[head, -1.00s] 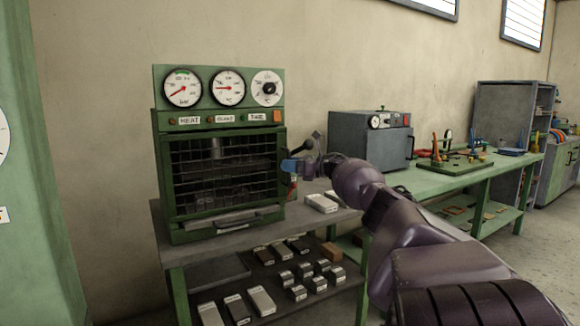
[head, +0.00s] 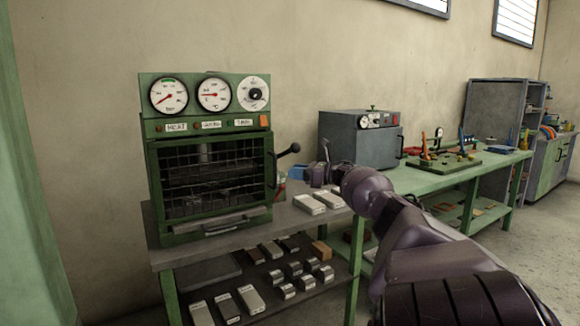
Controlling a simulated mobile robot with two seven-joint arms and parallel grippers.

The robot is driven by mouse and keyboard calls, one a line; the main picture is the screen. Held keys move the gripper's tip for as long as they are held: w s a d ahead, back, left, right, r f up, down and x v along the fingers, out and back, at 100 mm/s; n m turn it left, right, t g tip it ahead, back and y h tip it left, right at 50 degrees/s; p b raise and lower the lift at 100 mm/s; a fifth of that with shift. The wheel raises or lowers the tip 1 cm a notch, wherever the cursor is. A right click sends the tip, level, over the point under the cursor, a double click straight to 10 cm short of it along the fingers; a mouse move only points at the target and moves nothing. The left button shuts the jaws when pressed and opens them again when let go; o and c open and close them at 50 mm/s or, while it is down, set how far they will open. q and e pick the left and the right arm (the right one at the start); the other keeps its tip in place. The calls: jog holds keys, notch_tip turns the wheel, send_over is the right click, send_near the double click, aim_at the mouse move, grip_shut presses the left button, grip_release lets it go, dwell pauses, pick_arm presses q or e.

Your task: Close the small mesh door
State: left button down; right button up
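The small mesh door (head: 213,176) is a green-framed wire grid on the front of the green oven (head: 205,124). It looks flush with the oven front; I cannot tell whether a small gap is left. A dark lever handle with a round knob (head: 295,148) sticks out at the door's right edge. My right gripper (head: 316,174) is to the right of the oven, apart from the door and handle, above the grey bench top. Its fingers are small and dark, and their opening is unclear. My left gripper is out of view.
Pale blocks (head: 318,202) lie on the bench beside my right gripper. A grey box oven (head: 360,140) stands on the green bench behind it. Several small metal blocks lie on the lower shelf (head: 335,282). A green surface (head: 35,190) stands at the far left.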

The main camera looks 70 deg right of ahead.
jog(key=shift+s+p, duration=0.4)
jog(key=shift+s, duration=1.45)
